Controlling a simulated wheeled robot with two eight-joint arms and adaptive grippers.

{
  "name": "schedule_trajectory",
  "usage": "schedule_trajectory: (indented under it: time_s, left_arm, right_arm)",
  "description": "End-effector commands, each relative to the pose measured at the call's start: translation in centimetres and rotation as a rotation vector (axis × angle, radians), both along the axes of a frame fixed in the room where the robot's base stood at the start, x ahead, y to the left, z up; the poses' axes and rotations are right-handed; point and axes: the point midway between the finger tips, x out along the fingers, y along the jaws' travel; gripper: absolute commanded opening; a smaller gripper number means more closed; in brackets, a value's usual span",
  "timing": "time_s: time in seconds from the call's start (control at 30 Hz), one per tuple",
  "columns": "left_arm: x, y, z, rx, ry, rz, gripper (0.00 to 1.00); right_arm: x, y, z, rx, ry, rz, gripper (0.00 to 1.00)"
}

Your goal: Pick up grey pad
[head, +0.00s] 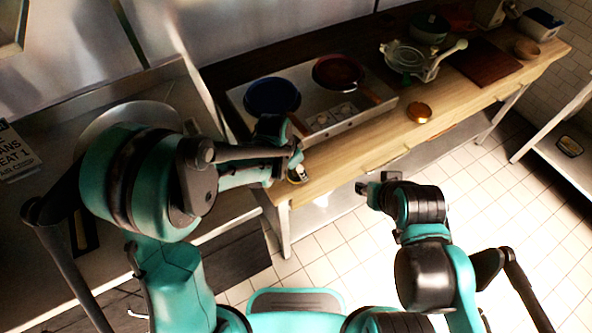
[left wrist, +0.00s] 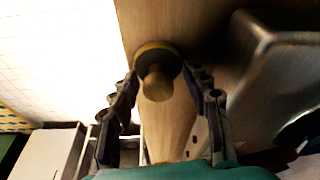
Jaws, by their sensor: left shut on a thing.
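A small round pad (head: 298,176) with a dark grey face and yellowish rim is at the near left corner of the wooden counter. In the left wrist view the pad (left wrist: 154,52) shows a tan knob standing up from its middle. My left gripper (head: 294,158) is over this corner and shut on the pad; in the left wrist view its fingers (left wrist: 160,90) are on both sides of the knob. Whether the pad touches the counter is unclear. My right gripper (head: 368,188) is off the counter's front edge, away from the pad; its finger opening is too small to tell.
A hob (head: 318,122) with a blue pan (head: 272,96) and a red pan (head: 338,72) stands just behind the left gripper. A copper-coloured round dish (head: 418,112) sits right of it on the wooden counter (head: 388,137). The tiled floor in front is clear.

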Motion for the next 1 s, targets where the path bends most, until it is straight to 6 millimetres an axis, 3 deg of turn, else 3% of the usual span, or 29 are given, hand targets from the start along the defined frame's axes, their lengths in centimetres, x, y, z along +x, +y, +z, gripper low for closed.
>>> schedule_trajectory:
  time_s: [0.03,0.07,0.3,0.7,1.0]
  left_arm:
    - [0.0,0.0,0.3,0.001,0.001,0.0,0.08]
    - [0.0,0.0,0.6,0.001,0.001,0.0,0.0]
    - [-0.2,-0.3,4.5,0.0,0.0,-0.002,0.0]
    - [-4.7,-7.9,9.4,0.001,-0.001,-0.005,0.0]
    - [-5.9,-10.0,10.8,0.0,0.0,0.0,0.0]
  right_arm:
    - [0.0,0.0,0.1,0.0,0.0,0.0,0.4]
    - [0.0,0.0,0.2,0.0,0.0,0.0,0.4]
    - [0.0,0.0,1.6,0.0,0.0,0.0,0.4]
    - [0.0,0.0,3.3,0.0,0.0,0.0,0.4]
    - [0.0,0.0,3.6,0.0,0.0,0.0,0.4]
